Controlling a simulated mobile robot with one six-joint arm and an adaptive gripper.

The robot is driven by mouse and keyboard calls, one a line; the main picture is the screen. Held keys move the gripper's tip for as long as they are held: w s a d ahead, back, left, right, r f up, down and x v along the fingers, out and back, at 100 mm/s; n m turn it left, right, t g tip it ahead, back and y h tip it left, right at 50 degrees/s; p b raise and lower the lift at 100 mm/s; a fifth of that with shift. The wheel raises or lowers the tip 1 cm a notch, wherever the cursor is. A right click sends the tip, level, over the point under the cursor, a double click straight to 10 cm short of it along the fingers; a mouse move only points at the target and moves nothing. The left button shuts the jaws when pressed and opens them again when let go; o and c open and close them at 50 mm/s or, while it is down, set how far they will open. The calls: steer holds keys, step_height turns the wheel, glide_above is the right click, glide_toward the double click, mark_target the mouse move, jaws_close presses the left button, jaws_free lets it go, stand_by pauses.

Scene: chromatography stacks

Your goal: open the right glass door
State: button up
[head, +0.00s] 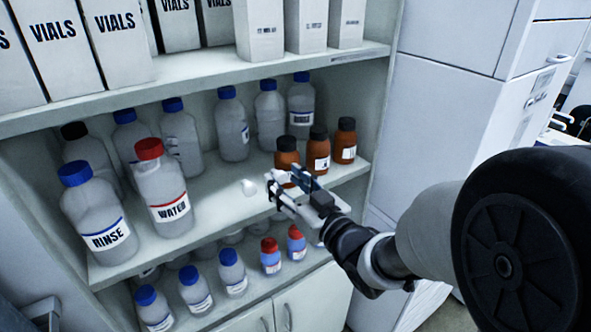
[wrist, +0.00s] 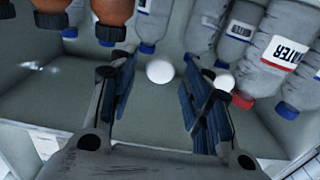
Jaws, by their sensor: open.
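No glass pane or door edge shows clearly in front of the shelves; I cannot tell how far the right glass door is open. A small white round knob (head: 249,187) appears left of my gripper (head: 287,182) in the head view. The wrist view is upside down and shows two white knobs: one (wrist: 159,72) between the fingertips of my gripper (wrist: 160,86), another (wrist: 224,81) just beyond the finger on the right. My gripper is open and empty, pointing at the shelves. Contact with the knob cannot be told.
The middle shelf (head: 215,205) holds a rinse bottle (head: 98,215), a water bottle (head: 163,190) and amber bottles (head: 318,152). Smaller bottles stand below, and vial boxes (head: 120,45) above. White lower cabinet doors (head: 310,300) are shut. A white cabinet (head: 445,130) stands right.

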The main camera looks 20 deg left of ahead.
steer(key=shift+w+a, duration=0.4)
steer(key=shift+a, duration=0.05)
steer(key=shift+c, duration=0.5)
jaws_close()
